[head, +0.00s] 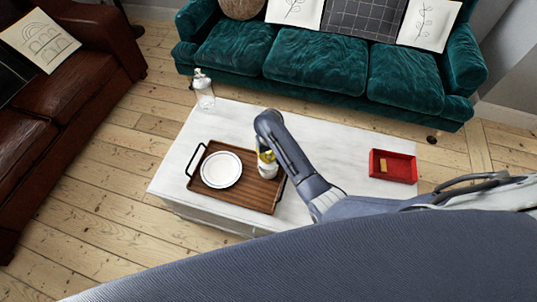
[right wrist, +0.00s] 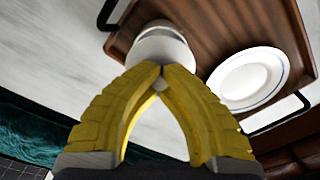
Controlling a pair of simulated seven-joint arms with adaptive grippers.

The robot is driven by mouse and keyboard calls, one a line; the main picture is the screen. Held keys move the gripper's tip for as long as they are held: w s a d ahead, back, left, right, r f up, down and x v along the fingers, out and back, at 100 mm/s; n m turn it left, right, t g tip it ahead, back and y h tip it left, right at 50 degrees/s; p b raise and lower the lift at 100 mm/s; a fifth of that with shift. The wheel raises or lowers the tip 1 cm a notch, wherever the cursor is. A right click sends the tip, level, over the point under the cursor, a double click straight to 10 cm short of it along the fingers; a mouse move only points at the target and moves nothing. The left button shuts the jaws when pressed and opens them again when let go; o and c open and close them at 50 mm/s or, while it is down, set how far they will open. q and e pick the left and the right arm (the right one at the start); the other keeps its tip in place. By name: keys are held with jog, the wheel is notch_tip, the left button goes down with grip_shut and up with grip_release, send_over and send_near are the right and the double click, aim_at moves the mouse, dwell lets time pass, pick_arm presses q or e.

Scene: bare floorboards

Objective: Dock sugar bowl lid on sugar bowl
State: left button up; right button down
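The white sugar bowl (head: 267,171) is on the right part of the wooden tray (head: 238,199), partly hidden by my right gripper (head: 265,158). In the right wrist view, my right gripper (right wrist: 161,70) has its yellow fingertips together on the small pale knob of the white sugar bowl lid (right wrist: 160,49). The lid is over the bowl, whose edge (right wrist: 164,25) shows just beyond it. I cannot tell whether lid and bowl touch. My left gripper is not in view.
A white plate (head: 221,170) lies on the tray, left of the bowl. A glass bottle (head: 203,90) stands at the far left corner of the white table (head: 330,141). A red box (head: 393,166) is on the right. A green sofa (head: 317,63) stands behind.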

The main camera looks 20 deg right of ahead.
aim_at(269, 158)
jog(key=shift+f, duration=1.5)
jog(key=shift+f, duration=0.6)
dwell(0.6)
jog(key=c, duration=1.9)
grip_release()
jog(key=shift+s+r, duration=0.1)
jog(key=shift+r, duration=5.4)
